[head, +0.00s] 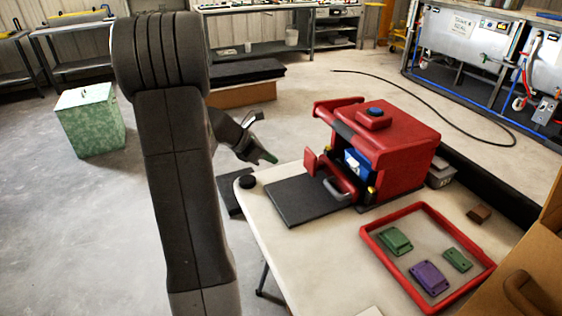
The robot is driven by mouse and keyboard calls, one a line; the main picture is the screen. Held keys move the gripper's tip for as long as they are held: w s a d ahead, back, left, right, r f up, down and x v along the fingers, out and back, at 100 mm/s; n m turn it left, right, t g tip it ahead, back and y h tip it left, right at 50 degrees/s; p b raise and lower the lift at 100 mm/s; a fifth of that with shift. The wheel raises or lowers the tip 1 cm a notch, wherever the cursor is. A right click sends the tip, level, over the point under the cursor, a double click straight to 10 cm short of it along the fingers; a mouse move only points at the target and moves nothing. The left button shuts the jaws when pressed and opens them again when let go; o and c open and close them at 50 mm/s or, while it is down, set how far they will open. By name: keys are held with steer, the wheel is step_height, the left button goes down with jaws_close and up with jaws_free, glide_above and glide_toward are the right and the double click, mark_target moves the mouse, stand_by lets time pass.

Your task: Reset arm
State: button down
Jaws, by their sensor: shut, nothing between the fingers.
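My arm rises in front of the camera and hides part of the room behind it. My gripper (269,158) shows to the right of the arm, pointing down and right. It is shut and empty, in the air near the table's far left corner. It is apart from the red box-shaped machine (408,142), which stands to its right on the table (290,245). The machine's front is open, and a blue object (357,163) sits inside.
A dark mat (300,202) lies before the machine. A red-rimmed tray (425,209) holds two green parts and a purple part (429,277). A brown block (479,213) and a cardboard box (535,265) are at right. A green bin (90,125) stands on open floor.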

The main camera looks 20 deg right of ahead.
mark_target(307, 169)
steer(key=shift+a+r, duration=0.35)
steer(key=shift+a, duration=0.05)
steer(key=b+x, duration=0.1)
steer(key=x, duration=0.8)
steer(key=shift+s+f, duration=0.1)
steer(key=d, duration=0.3)
steer(key=shift+d+f, duration=0.25)
steer(key=shift+d, duration=0.65)
steer(key=shift+r, duration=0.15)
